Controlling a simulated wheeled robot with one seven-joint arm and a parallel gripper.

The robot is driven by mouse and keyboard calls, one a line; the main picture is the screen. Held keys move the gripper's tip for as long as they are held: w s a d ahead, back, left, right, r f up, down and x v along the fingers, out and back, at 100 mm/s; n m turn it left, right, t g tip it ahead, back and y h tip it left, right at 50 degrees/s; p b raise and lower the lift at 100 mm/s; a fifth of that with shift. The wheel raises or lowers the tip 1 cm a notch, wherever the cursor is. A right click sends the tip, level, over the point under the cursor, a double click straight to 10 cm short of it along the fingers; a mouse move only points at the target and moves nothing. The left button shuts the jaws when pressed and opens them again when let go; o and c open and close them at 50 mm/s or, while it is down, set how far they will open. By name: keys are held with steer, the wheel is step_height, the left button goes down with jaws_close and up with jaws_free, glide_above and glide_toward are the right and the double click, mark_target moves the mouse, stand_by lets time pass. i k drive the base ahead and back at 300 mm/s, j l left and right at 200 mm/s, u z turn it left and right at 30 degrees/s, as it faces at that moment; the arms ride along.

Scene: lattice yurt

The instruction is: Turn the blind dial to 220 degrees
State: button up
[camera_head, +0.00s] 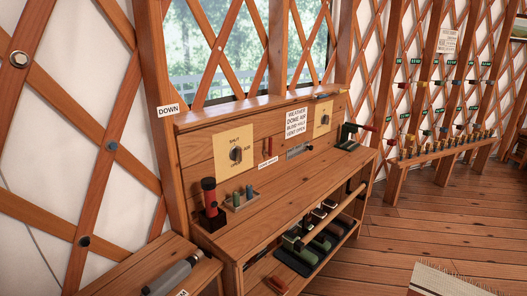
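Two dials are mounted on cream plates on the wooden back panel of the workbench. The nearer dial (236,154) has a dark knob on a plate that seems to read SHUT at the top and OPEN at the bottom. The farther dial (324,119) has a smaller dark knob, and its markings are too small to read. I cannot tell which one is the blind dial, nor the exact angle of either knob. My gripper is not in view.
A red and black cylinder (209,198) and a small tray (240,203) with pegs stand on the bench (285,182) below the nearer dial. A red handle (268,146) and a notice (296,122) sit between the dials. Open floor (400,225) lies to the right.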

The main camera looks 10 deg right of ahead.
mark_target(325, 119)
steer(key=i+l+z, duration=0.1)
steer(key=i+z, duration=0.25)
steer(key=i, duration=0.15)
steer(key=i+z, duration=0.35)
steer(key=i, duration=0.2)
steer(key=i+j+z, duration=0.2)
steer(key=i+z, duration=0.15)
steer(key=i, duration=0.15)
steer(key=i+l+u, duration=0.25)
steer(key=i, duration=0.3)
steer(key=i+l+u, duration=0.25)
steer(key=i, duration=0.25)
steer(key=i+l+u, duration=0.3)
steer(key=i+l, duration=0.15)
